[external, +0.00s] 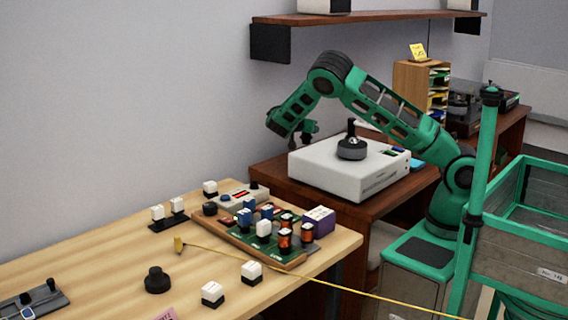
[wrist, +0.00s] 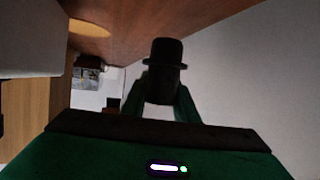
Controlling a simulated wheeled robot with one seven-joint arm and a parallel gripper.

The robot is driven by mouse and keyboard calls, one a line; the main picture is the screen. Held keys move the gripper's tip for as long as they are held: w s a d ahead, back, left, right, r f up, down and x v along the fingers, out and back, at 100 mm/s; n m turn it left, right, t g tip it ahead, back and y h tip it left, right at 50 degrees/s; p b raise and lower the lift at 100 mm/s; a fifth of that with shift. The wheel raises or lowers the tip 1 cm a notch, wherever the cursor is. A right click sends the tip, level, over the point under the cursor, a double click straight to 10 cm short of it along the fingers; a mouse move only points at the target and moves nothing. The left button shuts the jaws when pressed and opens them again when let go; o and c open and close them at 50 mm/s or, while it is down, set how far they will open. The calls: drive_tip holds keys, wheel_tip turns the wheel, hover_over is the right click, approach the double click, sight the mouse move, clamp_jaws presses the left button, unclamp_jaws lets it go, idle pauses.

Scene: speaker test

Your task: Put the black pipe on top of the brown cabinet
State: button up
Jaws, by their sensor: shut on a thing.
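My gripper (external: 306,133) is over the left end of a dark brown wooden unit, left of a white box. In the wrist view its green fingers (wrist: 162,90) are shut on a short black flanged piece, which I take as the black pipe (wrist: 163,55). The held piece is hard to make out in the external view. The dark brown unit (external: 268,172) may be the brown cabinet; a lighter brown slotted organiser (external: 405,78) stands farther back. I cannot tell which one is meant.
The white box (external: 325,175) carries a black round piece with a stem (external: 351,147). A light wood table (external: 110,255) in front holds a circuit board (external: 275,250), several small blocks and a black knob (external: 157,280). A wall shelf (external: 370,16) hangs above.

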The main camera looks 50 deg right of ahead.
sight(305, 136)
drive_tip(key=shift+d+f, duration=0.25)
drive_tip(key=shift+f, duration=1.85)
drive_tip(key=o, duration=1)
drive_tip(key=shift+o, duration=0.2)
drive_tip(key=v, duration=1.2)
